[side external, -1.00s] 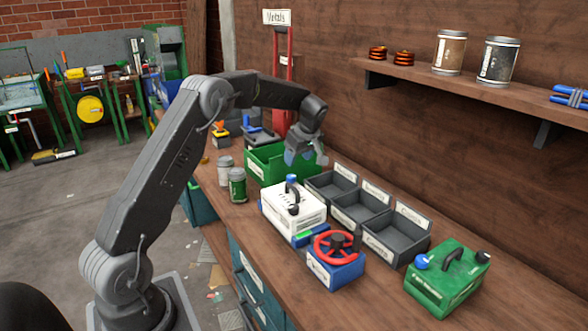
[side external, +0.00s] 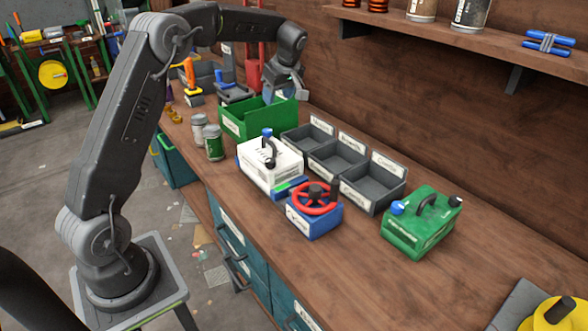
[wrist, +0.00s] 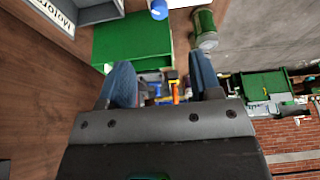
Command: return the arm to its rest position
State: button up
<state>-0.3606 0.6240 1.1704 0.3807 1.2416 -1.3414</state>
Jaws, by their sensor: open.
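My gripper (side external: 283,86) is above the back end of the workbench, over the far right part of the green open bin (side external: 242,124). In the wrist view my gripper (wrist: 161,84) shows two blue-grey fingers set apart with nothing between them. The green bin (wrist: 132,42) shows beyond the fingers there. My arm is raised and bent, reaching from its base at the left over to the bench. The inside of the bin is mostly hidden in the side view.
Two small cans (side external: 214,142), a white canister (side external: 262,163), a blue box with a red wheel (side external: 314,220), grey labelled trays (side external: 374,200) and a green canister (side external: 426,240) stand on the bench (side external: 340,272). A shelf (side external: 480,43) juts from the wall. The front bench is partly clear.

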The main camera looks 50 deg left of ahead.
jog(key=s+d+r+m+t+h, duration=0.1)
jog(key=s+d+r+m+t, duration=0.1)
jog(key=s+d+r+m, duration=0.45)
jog(key=s+d+r+m+t+h, duration=0.1)
jog(key=s+d+r+m+t, duration=0.2)
jog(key=s+d, duration=0.65)
jog(key=s+d+f+m+h, duration=0.1)
jog(key=s+d+f+m, duration=0.1)
jog(key=s+d+m, duration=0.2)
jog(key=s+d+f+m+h, duration=0.1)
jog(key=s+d+m, duration=0.4)
jog(key=s, duration=0.5)
jog(key=shift+d+f+t, duration=0.3)
jog(key=shift+f+t, duration=0.1)
jog(key=shift+f, duration=0.35)
